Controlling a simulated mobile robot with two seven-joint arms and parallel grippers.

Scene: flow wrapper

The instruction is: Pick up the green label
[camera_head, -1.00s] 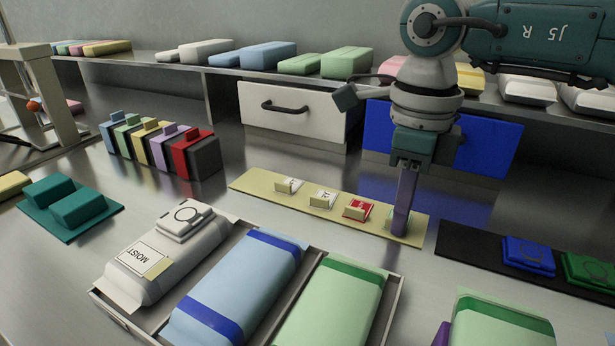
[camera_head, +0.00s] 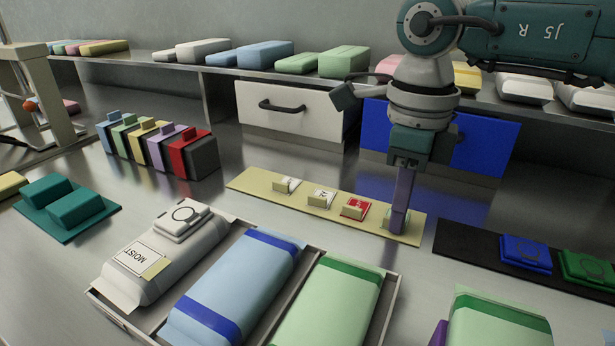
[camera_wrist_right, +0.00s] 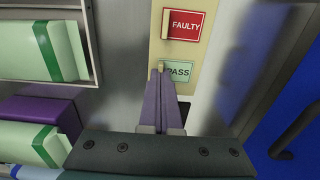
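The green label (camera_wrist_right: 180,71), marked PASS, lies at the end of a pale yellow strip (camera_head: 262,183). It has a small cream tab on one side. In the head view the label is mostly hidden behind my right gripper (camera_head: 399,228), which points straight down over it. In the right wrist view the purple fingers of my right gripper (camera_wrist_right: 160,74) are close together at the tab. I cannot tell whether they are clamped on it. The label appears to rest on the strip. My left gripper is not in view.
A red FAULTY label (camera_head: 355,208) and two white labels lie further along the strip. A black mat (camera_head: 462,240) with blue and green pieces is at the right. A tray (camera_head: 387,325) of packs stands in front. Drawers and a shelf are behind.

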